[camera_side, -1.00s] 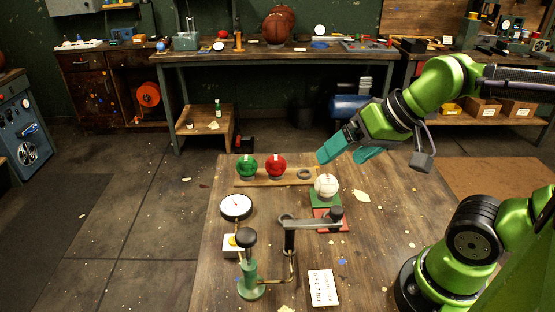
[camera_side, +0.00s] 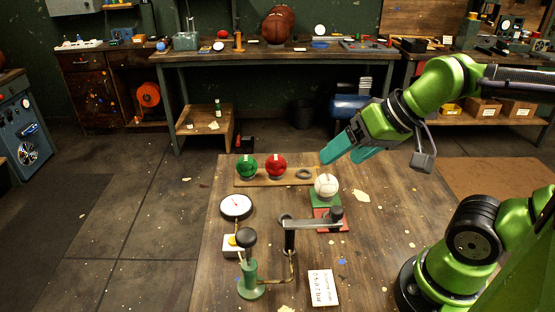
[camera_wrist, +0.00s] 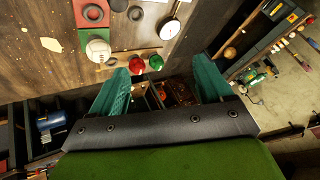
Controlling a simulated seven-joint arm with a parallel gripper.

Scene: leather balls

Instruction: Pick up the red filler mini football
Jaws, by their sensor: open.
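The red mini football (camera_side: 276,165) sits on a ring on a wooden board (camera_side: 316,177) at the back of the work table. In the wrist view the red ball (camera_wrist: 137,66) lies just beyond the left fingertip. My gripper (camera_side: 345,154) is open and empty, with teal fingers, above and to the right of the red ball, apart from it. Both fingers also show in the wrist view (camera_wrist: 163,73). A green ball (camera_side: 247,166) stands left of the red one; it also shows in the wrist view (camera_wrist: 156,62). An empty dark ring (camera_side: 304,174) lies right of the red ball.
A white ball (camera_side: 326,186) rests on a green and red stand (camera_side: 323,202), close in front of the board. A gauge (camera_side: 236,206), a green hand pump (camera_side: 250,279) and a metal arm fixture (camera_side: 300,224) stand nearer. A paper card (camera_side: 323,287) lies in front. The table's right side is mostly clear.

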